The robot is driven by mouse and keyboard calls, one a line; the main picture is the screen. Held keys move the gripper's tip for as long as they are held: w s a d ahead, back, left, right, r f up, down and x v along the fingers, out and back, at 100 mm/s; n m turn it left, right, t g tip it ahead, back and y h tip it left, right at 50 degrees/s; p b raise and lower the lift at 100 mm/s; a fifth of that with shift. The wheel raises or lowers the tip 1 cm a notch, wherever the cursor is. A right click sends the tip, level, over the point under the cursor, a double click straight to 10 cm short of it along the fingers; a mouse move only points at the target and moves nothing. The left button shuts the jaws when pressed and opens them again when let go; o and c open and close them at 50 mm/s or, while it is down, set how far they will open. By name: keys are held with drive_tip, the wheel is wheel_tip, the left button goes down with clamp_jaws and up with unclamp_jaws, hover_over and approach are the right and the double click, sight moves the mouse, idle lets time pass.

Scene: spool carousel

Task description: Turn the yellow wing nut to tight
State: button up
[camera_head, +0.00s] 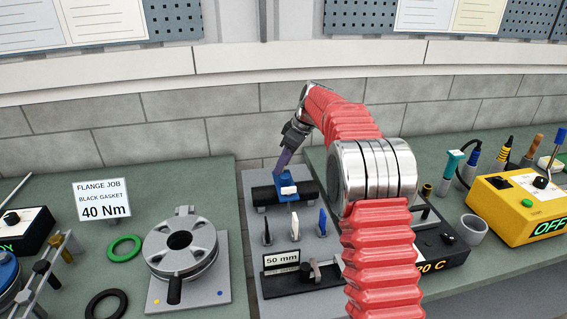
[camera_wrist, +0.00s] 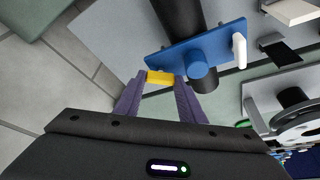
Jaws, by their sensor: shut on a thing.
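The yellow wing nut (camera_wrist: 160,78) shows in the wrist view as a small yellow bar beside the edge of a blue clamp plate (camera_wrist: 215,47). My gripper (camera_wrist: 160,82) has its two purple fingers on either side of the nut and is shut on it. In the head view my gripper (camera_head: 281,163) reaches down to the far side of the blue clamp (camera_head: 285,185), which sits around a black bar (camera_head: 262,194). The nut is hidden there. I cannot tell how tight the nut is.
A white lever (camera_wrist: 239,48) stands out from the clamp plate. In the head view, a 50 mm sign (camera_head: 281,262) stands at the front of the grey base. A round flange (camera_head: 181,250) lies to the left, and a yellow box (camera_head: 520,208) stands at the right.

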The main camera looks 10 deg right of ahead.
drive_tip(key=shift+m, duration=0.3)
drive_tip(key=m+h, duration=0.1)
drive_tip(key=m, duration=0.1)
drive_tip(key=m+t+h, duration=0.1)
drive_tip(key=m, duration=0.2)
drive_tip(key=shift+s+a, duration=0.1)
drive_tip(key=shift+a, duration=0.1)
drive_tip(key=shift+a+r+m+t+h, duration=0.15)
drive_tip(key=shift+m+h, duration=0.3)
drive_tip(key=shift+m, duration=0.85)
drive_tip(key=shift+d+f+m+t+h, duration=0.1)
drive_tip(key=shift+m+t+h, duration=0.25)
drive_tip(key=shift+m, duration=0.95)
drive_tip(key=o, duration=1)
drive_tip(key=shift+o, duration=0.2)
drive_tip(key=v, duration=1.3)
drive_tip(key=shift+a+r, duration=0.25)
drive_tip(key=shift+r, duration=0.1)
